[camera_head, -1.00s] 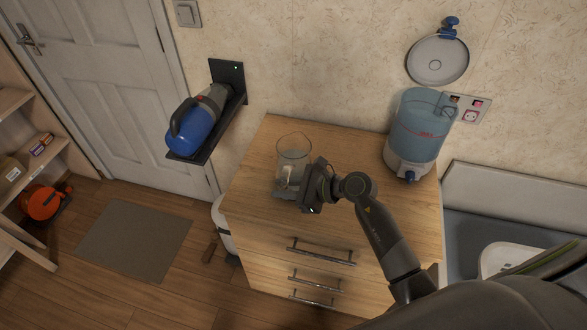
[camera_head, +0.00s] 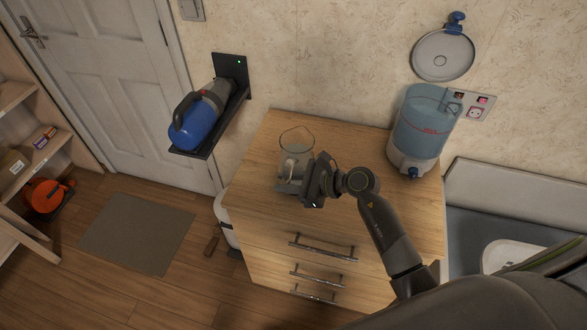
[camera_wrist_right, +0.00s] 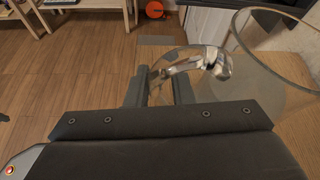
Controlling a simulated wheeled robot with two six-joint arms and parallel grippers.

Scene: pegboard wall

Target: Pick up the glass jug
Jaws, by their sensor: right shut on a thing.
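The clear glass jug (camera_head: 297,143) stands upright on or just above the wooden drawer cabinet's top in the head view; I cannot tell which. Its round rim and glass wall also show at the right of the right wrist view (camera_wrist_right: 272,78). My right gripper (camera_head: 293,186) is at the jug's near side, its body partly covering the jug's lower right. In the wrist view the right gripper's two fingers (camera_wrist_right: 159,88) are shut on the jug's curved glass handle (camera_wrist_right: 186,62). My left gripper is not in view.
A blue water dispenser (camera_head: 424,128) stands at the cabinet's back right, below a round lid on the wall. A blue handheld vacuum (camera_head: 198,118) sits on a black wall shelf to the left. The cabinet top (camera_head: 262,150) is otherwise clear. A sink counter lies at right.

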